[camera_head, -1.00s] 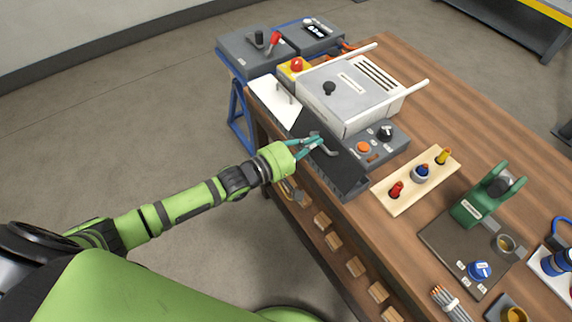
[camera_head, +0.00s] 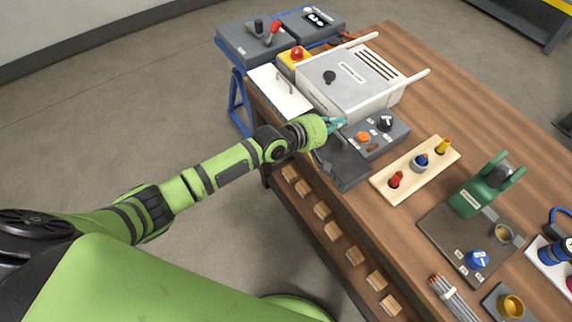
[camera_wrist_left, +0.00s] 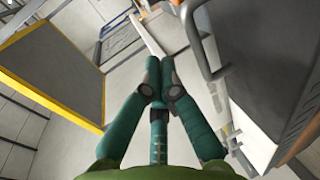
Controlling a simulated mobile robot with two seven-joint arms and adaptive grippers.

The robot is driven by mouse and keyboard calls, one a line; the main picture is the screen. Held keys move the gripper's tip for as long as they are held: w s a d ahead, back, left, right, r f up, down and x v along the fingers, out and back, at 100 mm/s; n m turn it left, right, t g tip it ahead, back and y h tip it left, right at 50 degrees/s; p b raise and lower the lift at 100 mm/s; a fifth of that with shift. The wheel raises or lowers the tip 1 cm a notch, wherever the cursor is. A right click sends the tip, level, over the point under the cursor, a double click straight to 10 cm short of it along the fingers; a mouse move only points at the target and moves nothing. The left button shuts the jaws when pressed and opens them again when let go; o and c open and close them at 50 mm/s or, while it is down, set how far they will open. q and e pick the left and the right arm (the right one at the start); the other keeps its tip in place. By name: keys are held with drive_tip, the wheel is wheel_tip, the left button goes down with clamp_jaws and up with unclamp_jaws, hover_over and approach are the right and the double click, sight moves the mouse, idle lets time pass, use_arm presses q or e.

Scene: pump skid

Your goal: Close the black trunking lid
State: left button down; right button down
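The black trunking lid (camera_head: 346,168) is a dark panel along the table's front edge, in front of the grey control box. Its near end shows; my left arm hides much of its far part. A bent grey handle is beside my fingers in the left wrist view, on the dark lid (camera_wrist_left: 288,85) at right, and does not appear between them. My left gripper (camera_head: 337,123) is over the lid's far part, by the control box. In the wrist view the teal fingertips (camera_wrist_left: 160,75) are together with nothing seen between. The lid's exact angle is unclear. My right gripper is out of view.
A grey cabinet (camera_head: 350,85) with white rails stands just behind my left gripper. The grey control box (camera_head: 375,138) has an orange button and a black knob. A wooden block with coloured plugs (camera_head: 415,168) is to the right. A white plate (camera_head: 280,92) lies to the left.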

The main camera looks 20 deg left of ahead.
use_arm(q)
drive_tip(key=shift+w+d+f+b, duration=0.3)
drive_tip(key=shift+w+f+b, duration=0.1)
drive_tip(key=shift+f+b, duration=0.1)
drive_tip(key=shift+r, duration=0.1)
idle(0.4)
